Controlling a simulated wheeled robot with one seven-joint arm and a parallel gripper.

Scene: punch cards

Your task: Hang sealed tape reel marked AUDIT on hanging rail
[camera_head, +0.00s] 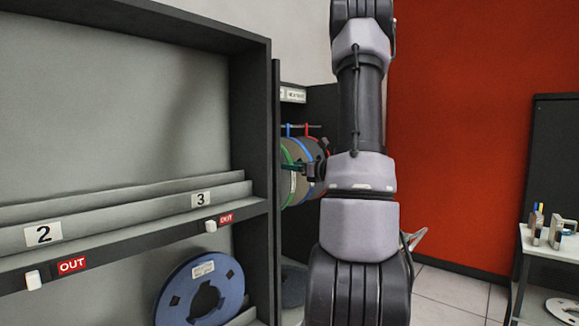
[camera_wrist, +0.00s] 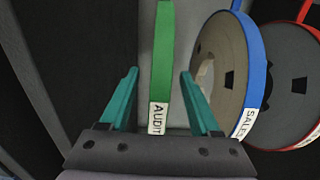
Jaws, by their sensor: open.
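The AUDIT reel (camera_wrist: 164,60) shows edge-on in the wrist view as a green band with a white label reading AUDIT. My gripper (camera_wrist: 159,72) is open, its two teal fingers on either side of the green band with gaps visible. In the head view the green-edged reel (camera_head: 285,160) is at the left of a group of reels in a dark bay, partly hidden by the shelf post. A thin rail (camera_head: 315,126) with coloured hangers is above them. Whether the green reel hangs from it is unclear.
A blue-edged reel (camera_wrist: 254,62), its label seeming to read SALES, is close right of my gripper, with a red-edged reel (camera_wrist: 290,80) beyond. A shelf unit (camera_head: 262,130) is at left, holding a separate blue reel (camera_head: 225,272). A small table (camera_head: 545,247) is at far right.

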